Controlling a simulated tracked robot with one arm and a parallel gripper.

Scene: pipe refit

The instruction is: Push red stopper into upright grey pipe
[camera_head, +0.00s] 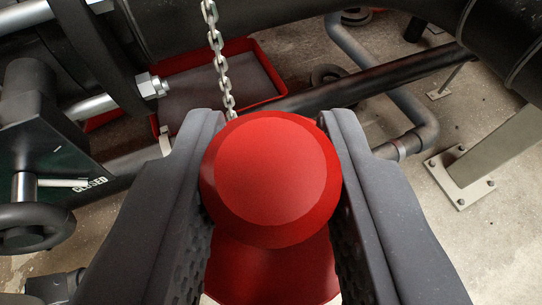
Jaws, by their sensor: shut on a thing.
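The red stopper (276,172) has a round, flat-topped knob and a wider red body (275,272) below it in the picture. My gripper (272,130) is shut on the stopper, with one dark grey finger on its left side and one on its right. A small pale edge shows under the stopper at the bottom of the picture. I cannot tell whether it is the pipe's rim. The upright grey pipe cannot be made out, and the stopper's lower end is hidden.
A chain (217,55) hangs just behind the stopper. A red tray (262,72) lies on the floor behind. Dark pipes (390,80) cross the back. A valve box marked CLOSED (45,150) with a handwheel (38,222) is at left. A post's base plate (460,180) stands at right.

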